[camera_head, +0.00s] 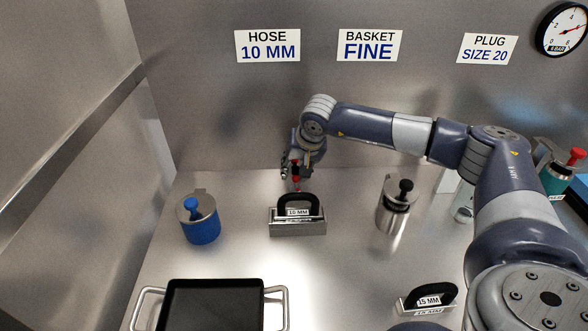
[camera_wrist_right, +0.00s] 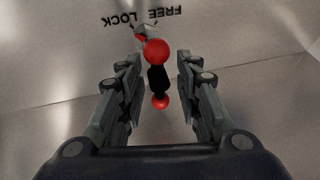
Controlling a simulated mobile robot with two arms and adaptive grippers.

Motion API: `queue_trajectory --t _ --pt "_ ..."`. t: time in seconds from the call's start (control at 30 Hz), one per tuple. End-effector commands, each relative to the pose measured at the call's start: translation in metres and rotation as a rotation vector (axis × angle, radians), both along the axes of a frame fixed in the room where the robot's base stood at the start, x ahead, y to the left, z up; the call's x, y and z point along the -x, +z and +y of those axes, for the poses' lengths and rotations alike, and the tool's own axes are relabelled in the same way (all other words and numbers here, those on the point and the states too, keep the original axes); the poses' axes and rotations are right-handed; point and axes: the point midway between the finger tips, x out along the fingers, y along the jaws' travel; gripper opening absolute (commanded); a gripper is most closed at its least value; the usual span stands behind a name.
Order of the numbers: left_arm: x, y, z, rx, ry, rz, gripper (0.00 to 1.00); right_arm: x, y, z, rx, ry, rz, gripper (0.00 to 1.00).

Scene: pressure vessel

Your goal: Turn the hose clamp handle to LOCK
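The hose clamp handle (camera_wrist_right: 158,78) is a black bar with a red ball at each end in the right wrist view. The words LOCK and FREE (camera_wrist_right: 145,16) appear upside down on the metal wall behind it, LOCK to the left. A small grey part with a red mark (camera_wrist_right: 145,33) sits by the words; I cannot tell which word it indicates. My right gripper (camera_wrist_right: 158,82) is open, one finger on each side of the handle, with gaps visible. In the head view it (camera_head: 293,165) is by the back wall, where the handle (camera_head: 296,180) shows red. My left gripper is out of view.
A 10 MM block with a black handle (camera_head: 298,228) stands below my right gripper. A blue canister (camera_head: 202,229) is to the left and a steel canister (camera_head: 392,219) to the right. A dark tray (camera_head: 212,305) and a 15 MM block (camera_head: 427,304) are nearer.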

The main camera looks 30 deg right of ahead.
Motion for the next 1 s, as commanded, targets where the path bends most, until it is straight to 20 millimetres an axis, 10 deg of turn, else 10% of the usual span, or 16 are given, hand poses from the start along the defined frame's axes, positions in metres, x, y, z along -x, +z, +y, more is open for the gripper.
queue_trajectory --t 0.5,1.0 --pt "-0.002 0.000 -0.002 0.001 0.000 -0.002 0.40 0.039 0.090 0.006 0.000 0.003 -0.007 0.32" --pt "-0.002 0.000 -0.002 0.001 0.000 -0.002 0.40 0.045 0.103 0.007 -0.001 0.003 -0.005 0.32"
